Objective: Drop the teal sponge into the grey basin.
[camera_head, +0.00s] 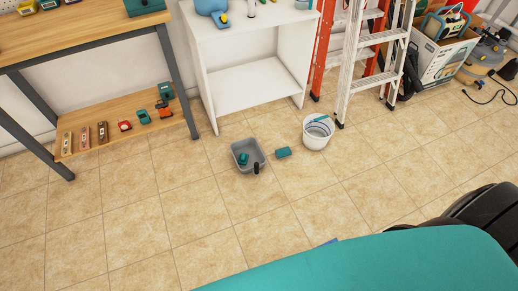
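A grey basin (261,163) stands on the tiled floor in the middle of the head view. A small teal item (243,159) and a dark upright piece (256,168) show at it; the teal item appears to lie inside, and I cannot tell what either is. A teal block that looks like the teal sponge (283,153) lies on the floor just right of the basin, apart from it. Neither of my grippers shows in this view.
A white bucket (316,142) stands right of the sponge. Behind are a white shelf unit (245,77), a ladder (365,45) and a box (440,55). A wooden workbench (85,35) is at left. Floor in front of the basin is clear.

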